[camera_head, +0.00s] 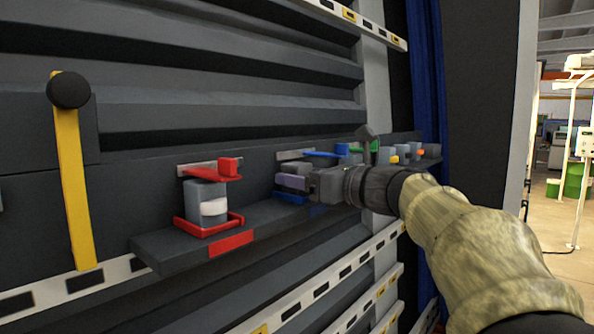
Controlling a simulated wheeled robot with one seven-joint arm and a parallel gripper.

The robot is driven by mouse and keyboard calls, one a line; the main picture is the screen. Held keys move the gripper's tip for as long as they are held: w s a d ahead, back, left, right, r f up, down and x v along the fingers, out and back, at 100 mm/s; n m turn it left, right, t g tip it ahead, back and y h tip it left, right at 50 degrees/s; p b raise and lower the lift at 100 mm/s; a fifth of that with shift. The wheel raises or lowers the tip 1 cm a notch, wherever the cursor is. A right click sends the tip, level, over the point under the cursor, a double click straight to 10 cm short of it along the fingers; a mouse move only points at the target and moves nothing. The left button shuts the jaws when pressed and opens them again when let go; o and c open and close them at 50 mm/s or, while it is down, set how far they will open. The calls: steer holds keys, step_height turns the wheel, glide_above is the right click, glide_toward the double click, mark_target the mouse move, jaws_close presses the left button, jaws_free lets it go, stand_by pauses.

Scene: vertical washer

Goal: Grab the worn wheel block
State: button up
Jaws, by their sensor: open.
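A grey block with a white wheel band (208,203) stands upright in a red holder (236,221) at the left end of the dark shelf. My gripper (287,181) reaches in from the right to the blue holder (290,198), the one to the right of the red one. A grey and purplish block (292,182) shows at my open fingertips, partly hidden by them. I cannot tell whether the fingers touch it. Which block is the worn one is not clear from this view.
A red lever (228,167) and a blue lever (322,154) sit above their holders. Several more small blocks (400,154) stand farther right on the shelf (165,250), partly behind my arm. A yellow handle with a black knob (70,90) stands at left.

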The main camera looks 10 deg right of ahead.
steer(key=shift+x, duration=0.85)
steer(key=shift+s, duration=0.1)
steer(key=c, duration=1.1)
steer(key=shift+s+d+r, duration=0.2)
steer(key=shift+d+r, duration=0.05)
steer(key=shift+r, duration=0.1)
steer(key=s+d+r+p, duration=0.1)
steer(key=s+d+r, duration=0.6)
steer(key=s, duration=0.4)
steer(key=shift+d, duration=0.45)
steer(key=shift+r, duration=0.15)
